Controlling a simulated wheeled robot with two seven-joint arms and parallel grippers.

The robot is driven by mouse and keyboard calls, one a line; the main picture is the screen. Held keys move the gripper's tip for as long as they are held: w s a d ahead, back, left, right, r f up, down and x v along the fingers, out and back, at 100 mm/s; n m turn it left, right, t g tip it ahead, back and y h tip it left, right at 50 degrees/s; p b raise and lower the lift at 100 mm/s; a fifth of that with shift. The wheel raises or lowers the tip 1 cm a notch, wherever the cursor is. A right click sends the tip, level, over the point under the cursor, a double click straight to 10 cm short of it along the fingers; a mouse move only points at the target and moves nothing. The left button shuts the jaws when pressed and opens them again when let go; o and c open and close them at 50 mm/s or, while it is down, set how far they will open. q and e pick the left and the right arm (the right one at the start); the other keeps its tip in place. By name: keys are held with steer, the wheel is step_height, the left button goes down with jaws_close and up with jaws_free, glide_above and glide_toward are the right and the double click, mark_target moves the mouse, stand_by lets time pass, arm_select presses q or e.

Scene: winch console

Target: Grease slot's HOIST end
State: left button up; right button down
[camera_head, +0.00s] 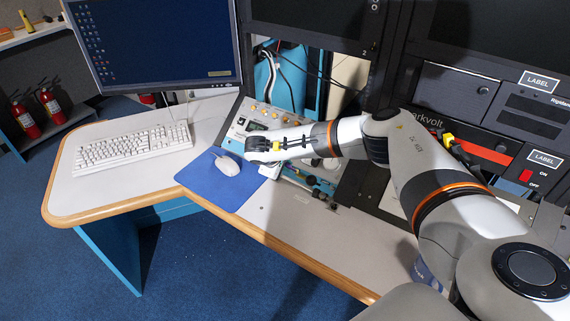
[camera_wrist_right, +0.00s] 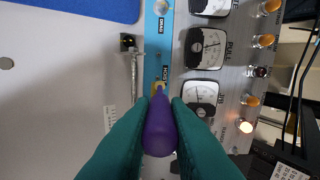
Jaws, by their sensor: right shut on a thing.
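My right gripper (camera_wrist_right: 159,104) is shut on a purple, narrow-tipped tool (camera_wrist_right: 159,132) between its teal fingers. The tool points at the console, its tip over a blue strip (camera_wrist_right: 157,46) beside a small yellow part and a label that seems to read HOIST (camera_wrist_right: 165,74). I cannot tell whether the tip touches. A narrow metal slot-like track (camera_wrist_right: 134,80) with a dark block at its upper end runs left of the strip; its lower part is hidden by the fingers. In the head view the right gripper (camera_head: 262,150) reaches over the console panel (camera_head: 243,124). My left gripper is not in view.
White gauges (camera_wrist_right: 206,47) and lamps (camera_wrist_right: 263,41) line the panel right of the strip. In the head view a mouse (camera_head: 228,165) lies on a blue mat (camera_head: 212,187), left of the gripper, with a keyboard (camera_head: 135,146) beyond. The front desk surface (camera_head: 300,228) is clear.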

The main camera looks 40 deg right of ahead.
steer(key=shift+s+d, duration=0.2)
steer(key=shift+s, duration=0.15)
steer(key=shift+p, duration=0.3)
steer(key=shift+s+d+p, duration=0.1)
steer(key=shift+s+p, duration=0.2)
steer(key=shift+s, duration=0.05)
steer(key=shift+s+d+p, duration=0.15)
steer(key=shift+s+p, duration=0.2)
steer(key=shift+p, duration=0.05)
